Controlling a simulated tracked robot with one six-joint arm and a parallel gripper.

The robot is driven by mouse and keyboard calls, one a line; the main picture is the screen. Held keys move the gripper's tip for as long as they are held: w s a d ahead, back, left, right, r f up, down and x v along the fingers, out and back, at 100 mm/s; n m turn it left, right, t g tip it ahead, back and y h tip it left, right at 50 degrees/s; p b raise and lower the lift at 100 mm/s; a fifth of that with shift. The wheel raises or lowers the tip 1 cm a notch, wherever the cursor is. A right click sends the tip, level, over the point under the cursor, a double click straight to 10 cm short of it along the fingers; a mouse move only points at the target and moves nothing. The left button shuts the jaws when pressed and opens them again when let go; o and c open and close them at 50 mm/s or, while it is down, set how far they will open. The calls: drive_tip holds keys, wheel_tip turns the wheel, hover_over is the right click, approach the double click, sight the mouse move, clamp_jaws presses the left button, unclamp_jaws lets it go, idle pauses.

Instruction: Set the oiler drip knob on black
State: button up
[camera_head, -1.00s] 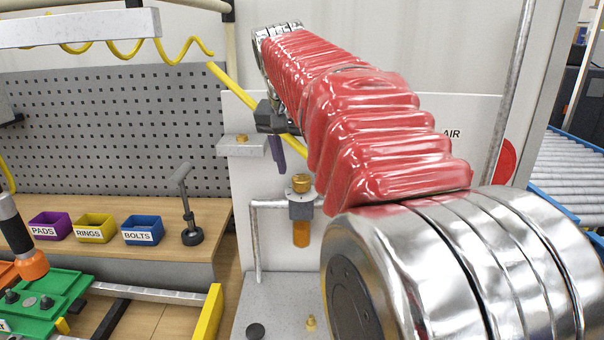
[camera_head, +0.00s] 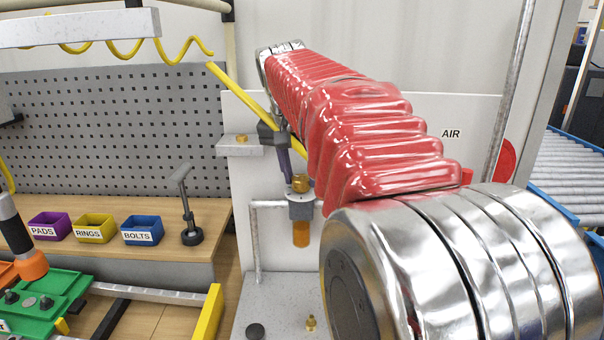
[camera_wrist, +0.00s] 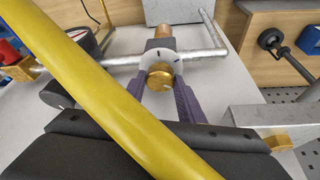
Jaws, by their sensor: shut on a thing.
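The oiler's brass drip knob (camera_head: 301,184) stands on top of the grey oiler body (camera_head: 301,207), above an amber bowl (camera_head: 301,234). In the wrist view the knob (camera_wrist: 160,77) sits in the middle of a white dial plate (camera_wrist: 158,56) with small dark marks; their colours and the knob's setting are too small to read. My gripper (camera_wrist: 160,84) has its two purple fingers on either side of the knob, shut on it. In the head view my gripper (camera_head: 292,173) comes down on the knob from above, partly hidden by my red-sleeved arm.
A yellow hose (camera_wrist: 95,95) crosses close before the wrist camera. A grey pipe (camera_head: 257,240) runs beside the oiler. A bracket with a brass fitting (camera_head: 241,140) is at its left. Labelled bins (camera_head: 142,230) and a black-based stand (camera_head: 191,236) are on the bench.

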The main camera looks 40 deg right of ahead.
drive_tip(key=c, duration=0.3)
drive_tip(key=shift+d, duration=0.15)
drive_tip(key=shift+c, duration=0.2)
drive_tip(key=shift+s, duration=0.1)
drive_tip(key=shift+n, duration=0.9)
drive_tip(key=n+y, duration=0.1)
drive_tip(key=n, duration=0.1)
drive_tip(key=n+t, duration=0.1)
drive_tip(key=n, duration=0.1)
drive_tip(key=shift+s+d+y, duration=0.1)
drive_tip(key=shift+y, duration=0.3)
drive_tip(key=n, duration=0.2)
drive_tip(key=n+y, duration=0.1)
drive_tip(key=n, duration=0.1)
drive_tip(key=shift+d+t+y, duration=0.1)
drive_tip(key=shift+t+y, duration=0.2)
drive_tip(key=shift+n+y, duration=0.6)
drive_tip(key=shift+n, duration=1.1)
